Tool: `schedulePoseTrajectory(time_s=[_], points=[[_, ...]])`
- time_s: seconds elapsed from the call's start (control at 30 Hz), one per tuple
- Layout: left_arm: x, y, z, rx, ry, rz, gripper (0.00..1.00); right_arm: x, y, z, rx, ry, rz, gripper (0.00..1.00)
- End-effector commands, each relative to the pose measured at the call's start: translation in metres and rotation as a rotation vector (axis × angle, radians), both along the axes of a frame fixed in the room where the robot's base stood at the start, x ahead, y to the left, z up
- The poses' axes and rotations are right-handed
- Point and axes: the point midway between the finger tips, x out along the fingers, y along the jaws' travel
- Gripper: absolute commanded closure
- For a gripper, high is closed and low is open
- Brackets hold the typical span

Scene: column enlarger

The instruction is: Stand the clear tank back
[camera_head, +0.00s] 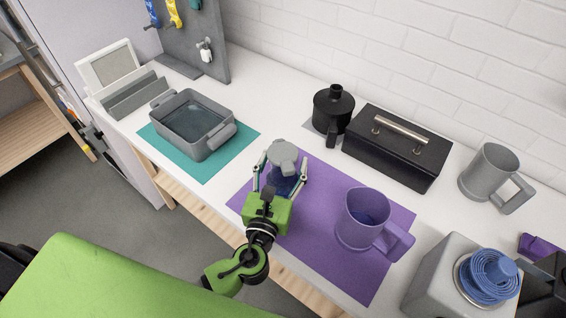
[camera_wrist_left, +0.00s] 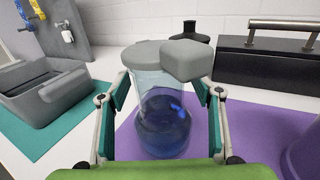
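The clear tank (camera_head: 287,183) has a grey lid and bluish see-through walls. It stands upright over the left part of the purple mat (camera_head: 330,256). In the left wrist view the clear tank (camera_wrist_left: 163,122) fills the middle, its lid reaching out to the right. My left gripper (camera_head: 281,176) has one finger on each side of the tank. Its fingers also flank the tank in the left wrist view (camera_wrist_left: 163,88), spread wide, with narrow gaps seeming to show beside the walls. Firm contact cannot be made out. My right gripper is not in view.
A grey basin (camera_head: 194,126) sits on a teal mat (camera_head: 226,150) to the left. A purple jug (camera_head: 362,222) stands on the purple mat to the right. Behind are a black pot (camera_head: 333,108) and a black box (camera_head: 397,146). A grey mug (camera_head: 487,174) stands far right.

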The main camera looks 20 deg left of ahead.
Motion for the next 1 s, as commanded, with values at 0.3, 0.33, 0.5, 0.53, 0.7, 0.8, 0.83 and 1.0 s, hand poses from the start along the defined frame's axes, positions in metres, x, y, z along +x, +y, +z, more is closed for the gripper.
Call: schedulePoseTrajectory(time_s=[0.3,0.33,0.5,0.53,0.7,0.8,0.83,1.0], points=[[-0.001,0.0,-0.003,0.001,0.005,0.0,0.41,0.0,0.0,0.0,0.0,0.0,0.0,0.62],[-0.001,0.0,-0.003,0.001,0.005,0.0,0.41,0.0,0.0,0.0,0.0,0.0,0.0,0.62],[-0.001,0.0,-0.002,0.001,0.004,0.0,0.41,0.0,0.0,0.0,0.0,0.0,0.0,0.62],[-0.002,0.0,-0.002,0.001,0.004,0.0,0.41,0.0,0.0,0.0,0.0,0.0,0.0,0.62],[-0.008,-0.001,-0.003,0.001,0.005,-0.001,0.41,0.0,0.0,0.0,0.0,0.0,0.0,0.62],[-0.012,-0.001,-0.002,0.001,0.005,-0.001,0.41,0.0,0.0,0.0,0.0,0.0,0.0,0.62],[-0.013,-0.001,-0.002,0.001,0.004,-0.001,0.41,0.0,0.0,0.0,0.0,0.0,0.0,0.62],[-0.02,-0.001,-0.002,0.001,0.004,0.0,0.41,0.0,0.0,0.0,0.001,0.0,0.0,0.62]])
